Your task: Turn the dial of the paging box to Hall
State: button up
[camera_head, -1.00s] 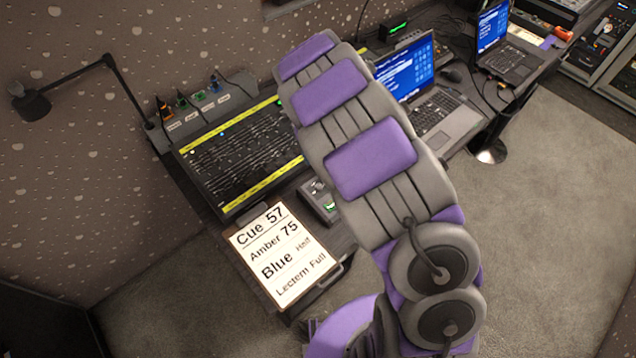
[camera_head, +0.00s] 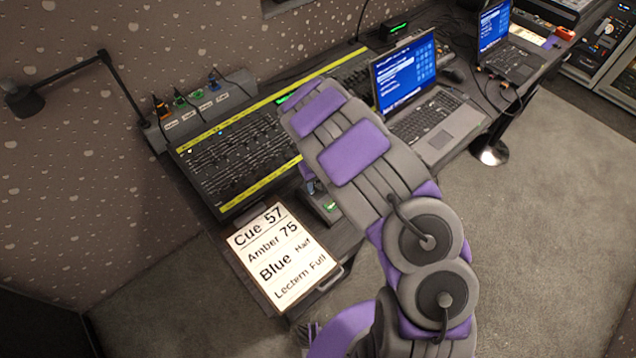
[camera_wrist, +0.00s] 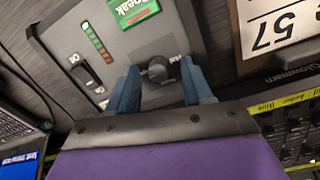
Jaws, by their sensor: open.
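The paging box (camera_wrist: 110,25) is a grey box with a green "Speak" panel (camera_wrist: 133,10), a column of coloured lights (camera_wrist: 97,42) and a black switch (camera_wrist: 88,75). Its dark round dial (camera_wrist: 158,70) lies between the two blue fingers of my gripper (camera_wrist: 158,74). The fingers are open, one on each side of the dial; I cannot tell whether they touch it. No dial position label is readable.
A laptop (camera_head: 440,117) is to the right, and a lamp (camera_head: 25,102) is at far left.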

grip_shut()
dwell(0.5)
